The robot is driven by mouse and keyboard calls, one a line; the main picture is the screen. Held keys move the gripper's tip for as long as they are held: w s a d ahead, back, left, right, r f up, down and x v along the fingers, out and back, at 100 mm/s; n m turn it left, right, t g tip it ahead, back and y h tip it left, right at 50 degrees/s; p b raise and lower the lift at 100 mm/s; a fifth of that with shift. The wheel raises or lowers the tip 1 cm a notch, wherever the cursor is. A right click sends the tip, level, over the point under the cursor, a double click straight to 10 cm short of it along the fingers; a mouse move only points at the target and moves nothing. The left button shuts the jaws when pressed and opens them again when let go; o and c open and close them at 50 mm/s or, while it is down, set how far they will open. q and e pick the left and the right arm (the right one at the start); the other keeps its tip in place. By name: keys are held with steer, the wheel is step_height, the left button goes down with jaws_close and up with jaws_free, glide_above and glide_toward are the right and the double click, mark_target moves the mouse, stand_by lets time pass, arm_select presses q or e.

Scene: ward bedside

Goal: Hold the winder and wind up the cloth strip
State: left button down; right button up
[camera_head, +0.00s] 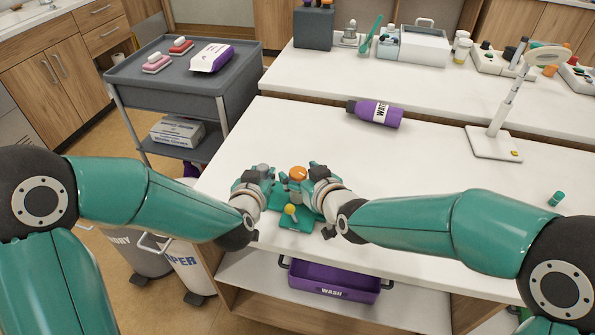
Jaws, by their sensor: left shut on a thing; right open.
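The winder stands near the front edge of the white table, with an orange round top (298,173) and a yellow ball knob (291,209) in front. A flat teal piece (297,224) lies under and in front of it; I cannot tell whether this is the winder's base or the cloth strip. My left gripper (270,178) is shut on the winder at its left side. My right gripper (314,178) is open close to the winder's right side; whether it touches is unclear. The grippers hide much of the winder's body.
A purple bottle (375,113) lies behind on the white table (400,160). A white lamp stand (494,143) is at the right, with a small teal cap (557,198) nearer. A purple bin (333,281) sits on the shelf below. A grey cart (128,73) stands at the left.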

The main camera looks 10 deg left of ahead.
steer(key=shift+w+a+f, duration=0.3)
steer(key=shift+w+a, duration=0.1)
steer(key=shift+w, duration=0.1)
steer(key=c, duration=1.2)
steer(key=shift+o, duration=0.2)
steer(key=shift+a+r+m+t+h, duration=0.1)
steer(key=shift+m+t+h, duration=0.2)
steer(key=shift+m+h, duration=0.15)
steer(key=shift+m+t+h, duration=0.3)
steer(key=shift+m+h, duration=0.15)
steer(key=shift+m+t+h, duration=0.3)
steer(key=shift+m+h, duration=0.2)
